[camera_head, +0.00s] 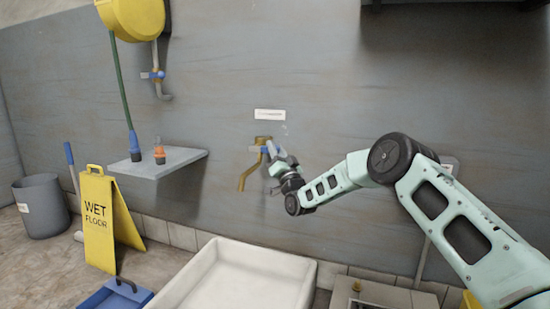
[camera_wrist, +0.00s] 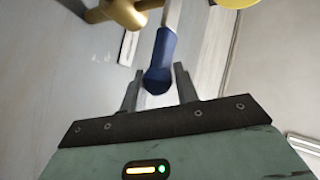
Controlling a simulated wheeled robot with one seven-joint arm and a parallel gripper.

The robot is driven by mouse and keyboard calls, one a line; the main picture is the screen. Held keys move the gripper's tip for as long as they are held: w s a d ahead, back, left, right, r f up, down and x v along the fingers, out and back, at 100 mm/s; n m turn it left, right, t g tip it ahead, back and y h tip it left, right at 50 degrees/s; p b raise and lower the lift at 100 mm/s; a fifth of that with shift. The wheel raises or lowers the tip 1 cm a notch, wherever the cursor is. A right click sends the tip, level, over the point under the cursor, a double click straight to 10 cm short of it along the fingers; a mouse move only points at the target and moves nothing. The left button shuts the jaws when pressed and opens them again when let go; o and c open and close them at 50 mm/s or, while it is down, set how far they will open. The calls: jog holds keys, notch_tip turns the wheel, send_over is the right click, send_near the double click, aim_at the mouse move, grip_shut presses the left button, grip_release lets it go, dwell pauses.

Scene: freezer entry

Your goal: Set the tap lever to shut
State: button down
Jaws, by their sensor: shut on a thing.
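The brass tap (camera_head: 262,140) is on the grey wall, with its curved spout hanging down to the left. Its brass body (camera_wrist: 122,12) also shows at the top of the wrist view. The tap lever has a pale metal arm and a blue grip (camera_wrist: 162,55), which points down between my fingers in the wrist view. My gripper (camera_wrist: 159,76) is shut on the blue grip, one finger on each side. In the head view my gripper (camera_head: 272,160) is at the tap's right side and partly hides the lever.
A white basin (camera_head: 240,280) is below the tap. A grey shelf (camera_head: 160,162) with small bottles juts from the wall at left. A yellow wet-floor sign (camera_head: 97,220), a grey bin (camera_head: 42,205) and a yellow hose reel (camera_head: 135,18) are further left.

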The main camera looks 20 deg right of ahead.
jog(key=shift+d+f+m+t+h+b, duration=0.2)
jog(key=shift+f+m+t+h+b, duration=0.2)
jog(key=shift+f+m+h+b, duration=0.25)
jog(key=shift+h, duration=0.25)
jog(key=c, duration=1.1)
grip_release()
jog(key=shift+r, duration=0.1)
jog(key=shift+a, duration=0.1)
jog(key=p+v, duration=0.4)
jog(key=v, duration=1.3)
jog(key=shift+f, duration=0.25)
